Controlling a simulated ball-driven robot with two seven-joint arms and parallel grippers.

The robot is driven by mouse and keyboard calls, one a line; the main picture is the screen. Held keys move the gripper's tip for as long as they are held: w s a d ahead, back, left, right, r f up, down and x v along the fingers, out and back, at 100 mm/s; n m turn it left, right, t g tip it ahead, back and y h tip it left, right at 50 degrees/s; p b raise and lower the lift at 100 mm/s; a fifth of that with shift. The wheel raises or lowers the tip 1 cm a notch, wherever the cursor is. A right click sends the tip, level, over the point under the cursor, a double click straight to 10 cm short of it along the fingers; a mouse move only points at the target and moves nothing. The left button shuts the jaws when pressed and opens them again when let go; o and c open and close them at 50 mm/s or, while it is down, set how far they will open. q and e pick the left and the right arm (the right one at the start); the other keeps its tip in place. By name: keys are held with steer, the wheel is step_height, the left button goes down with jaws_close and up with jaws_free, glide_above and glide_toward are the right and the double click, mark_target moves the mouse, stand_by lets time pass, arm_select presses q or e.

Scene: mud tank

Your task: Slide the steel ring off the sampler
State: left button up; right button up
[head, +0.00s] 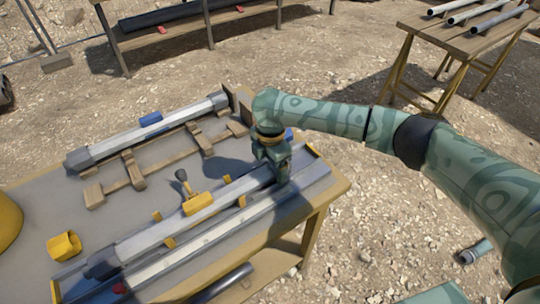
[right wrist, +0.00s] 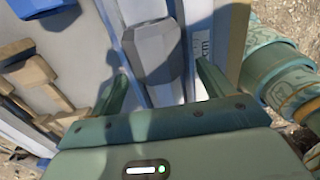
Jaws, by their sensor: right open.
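The sampler (head: 190,221) is a long pale grey tube lying along the near side of the table, with a dark end piece at its lower left. My right gripper (head: 276,178) is over its upper right end. In the right wrist view the open fingers of the right gripper (right wrist: 160,72) stand on either side of a dark grey faceted end piece (right wrist: 157,50), with gaps showing beside it. I cannot clearly pick out the steel ring; the gripper hides that end in the head view. My left gripper is not in view.
A second tube (head: 150,130) lies at the back of the table (head: 235,155) beside wooden racks (head: 133,169). A yellow clamp with a dark handle (head: 197,203) sits beside the sampler. A yellow block (head: 64,246) lies at the left. A side table (head: 468,42) holds several pipes.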

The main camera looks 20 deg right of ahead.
steer(key=shift+f, duration=0.3)
steer(key=c, duration=1.3)
steer(key=shift+o, duration=0.2)
steer(key=shift+d, duration=0.1)
